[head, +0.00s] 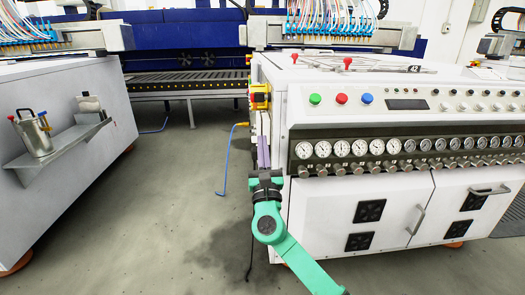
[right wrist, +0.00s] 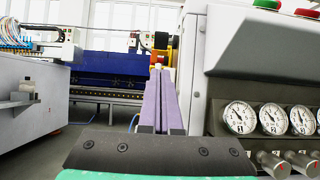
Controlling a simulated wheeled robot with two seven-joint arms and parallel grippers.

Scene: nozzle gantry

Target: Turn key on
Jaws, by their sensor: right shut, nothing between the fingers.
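The white control cabinet (head: 360,200) stands at the right in the head view. On its left side is a yellow switch box with a red part (head: 260,96); it also shows beyond my fingertips in the right wrist view (right wrist: 160,57). I cannot make out a key there; it is too small or hidden. My right gripper (head: 263,138), with purple fingers, is shut and empty. It points up along the cabinet's left side, below the yellow box and apparently short of it. Its fingers also show in the right wrist view (right wrist: 160,75). My left gripper is not in view.
The cabinet front has green, red and blue buttons (head: 341,98) and a row of gauges (head: 340,148). A blue hook-shaped rod (head: 225,165) stands left of my right gripper. A grey cabinet with a shelf (head: 60,155) is at far left. Floor between is open.

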